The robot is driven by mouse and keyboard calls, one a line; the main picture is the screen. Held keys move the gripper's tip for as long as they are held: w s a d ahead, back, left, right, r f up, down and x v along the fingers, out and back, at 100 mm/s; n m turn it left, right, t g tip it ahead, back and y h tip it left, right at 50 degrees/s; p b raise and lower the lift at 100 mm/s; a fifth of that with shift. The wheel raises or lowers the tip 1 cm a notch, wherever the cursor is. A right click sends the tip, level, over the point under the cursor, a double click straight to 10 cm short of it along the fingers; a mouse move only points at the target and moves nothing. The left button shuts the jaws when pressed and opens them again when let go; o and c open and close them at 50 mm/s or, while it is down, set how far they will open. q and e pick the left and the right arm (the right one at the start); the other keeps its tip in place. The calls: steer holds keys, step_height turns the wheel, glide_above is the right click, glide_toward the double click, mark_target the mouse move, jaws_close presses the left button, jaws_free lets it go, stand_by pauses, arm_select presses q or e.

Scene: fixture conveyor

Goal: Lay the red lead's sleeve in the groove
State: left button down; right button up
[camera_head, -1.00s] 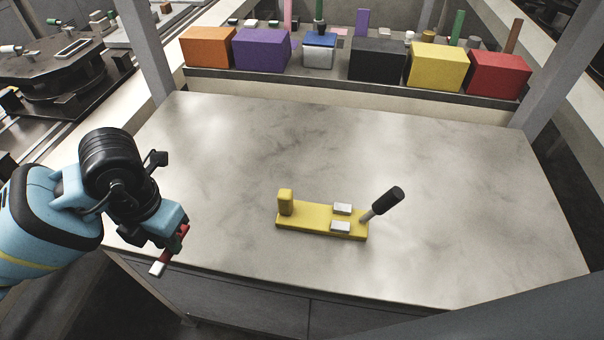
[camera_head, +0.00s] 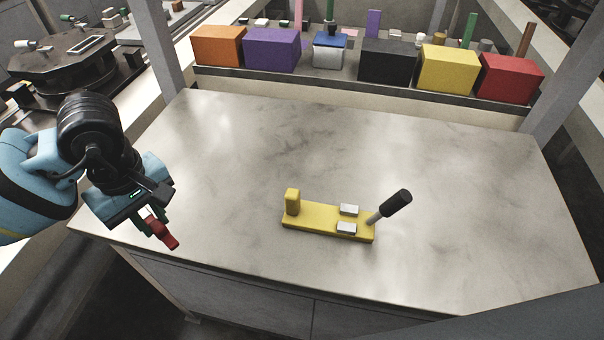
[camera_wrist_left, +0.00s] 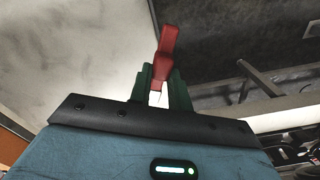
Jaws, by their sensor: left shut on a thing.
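My left gripper (camera_head: 148,224) is shut on the red lead (camera_head: 162,234), above the table's front left edge. In the left wrist view the red lead (camera_wrist_left: 167,48) stands out beyond the green fingers of the left gripper (camera_wrist_left: 161,82). A small white part shows between the fingers there. The yellow fixture (camera_head: 318,218) lies on the table, well right of the gripper and apart from it. It has an upright yellow post (camera_head: 292,202) at its left end and two silver blocks (camera_head: 348,210) with a gap between them. A black-handled lever (camera_head: 396,203) leans up to the right. My right gripper is out of view.
The grey table (camera_head: 450,190) is bare around the fixture. Behind it a shelf holds orange (camera_head: 218,45), purple (camera_head: 271,50), blue-and-silver (camera_head: 330,52), black (camera_head: 387,62), yellow (camera_head: 448,70) and red (camera_head: 508,79) boxes. Posts stand at both back corners.

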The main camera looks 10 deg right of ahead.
arm_select(q)
steer(key=m, duration=0.3)
steer(key=shift+w+a+r+m, duration=0.1)
steer(key=shift+a+r+m, duration=0.2)
steer(key=shift+r, duration=0.1)
steer(key=m, duration=0.3)
steer(key=r+m, duration=0.1)
steer(key=m, duration=0.1)
steer(key=shift+w+a, duration=0.1)
steer(key=shift+a, duration=0.15)
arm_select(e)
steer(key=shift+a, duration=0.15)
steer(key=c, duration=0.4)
arm_select(q)
steer(key=shift+d, duration=0.15)
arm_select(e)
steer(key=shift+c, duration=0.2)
